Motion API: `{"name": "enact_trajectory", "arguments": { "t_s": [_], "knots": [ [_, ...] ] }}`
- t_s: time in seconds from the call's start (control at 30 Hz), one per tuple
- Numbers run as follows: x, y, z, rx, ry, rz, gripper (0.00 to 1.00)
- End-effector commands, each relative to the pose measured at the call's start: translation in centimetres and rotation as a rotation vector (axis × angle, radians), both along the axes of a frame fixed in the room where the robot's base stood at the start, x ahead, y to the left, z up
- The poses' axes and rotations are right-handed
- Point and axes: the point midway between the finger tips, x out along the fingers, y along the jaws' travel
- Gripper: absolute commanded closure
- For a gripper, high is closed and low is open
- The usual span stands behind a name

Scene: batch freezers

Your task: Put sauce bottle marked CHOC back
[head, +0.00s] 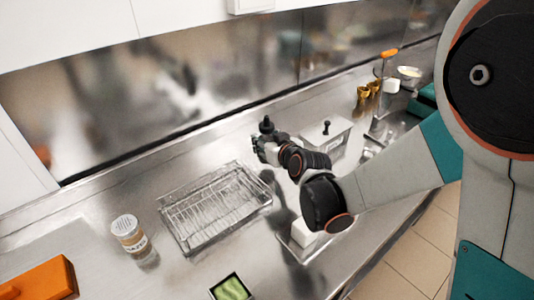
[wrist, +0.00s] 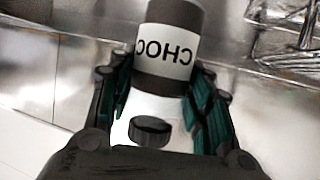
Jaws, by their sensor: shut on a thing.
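The sauce bottle marked CHOC (wrist: 167,45) is dark brown with a white label, which reads upside down in the wrist view. It sits between the two fingers of my gripper (wrist: 163,88), which is shut on it. In the head view my gripper (head: 262,146) is above the steel counter, behind the wire rack. A dark tip of the bottle (head: 266,125) shows above the fingers there; the rest is mostly hidden. I cannot tell how far its base is from the counter.
A wire rack tray (head: 212,207) lies in front of my gripper. A steel container with a black-knobbed lid (head: 326,136) stands to the right. A lidded jar (head: 130,234), an orange box (head: 40,280) and a green-filled pan (head: 231,288) are nearer. The steel back wall (head: 180,85) is close behind.

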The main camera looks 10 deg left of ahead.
Motion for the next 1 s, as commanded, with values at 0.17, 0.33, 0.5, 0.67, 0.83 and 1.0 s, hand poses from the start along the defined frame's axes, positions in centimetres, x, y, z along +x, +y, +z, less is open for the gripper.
{"name": "enact_trajectory", "arguments": {
  "t_s": [0.17, 0.33, 0.5, 0.67, 0.83, 1.0],
  "knots": [
    [0.0, 0.0, -2.9, 0.0, 0.0, 0.0, 0.79],
    [0.0, 0.0, -3.1, 0.0, 0.0, 0.0, 0.79],
    [0.0, 0.0, -3.1, 0.0, 0.0, 0.0, 0.79],
    [0.0, 0.0, -3.4, 0.0, 0.0, 0.0, 0.41],
    [0.0, 0.0, -3.3, 0.0, 0.0, 0.0, 0.34],
    [0.0, 0.0, -3.3, 0.0, 0.0, 0.0, 0.34]
  ]
}}
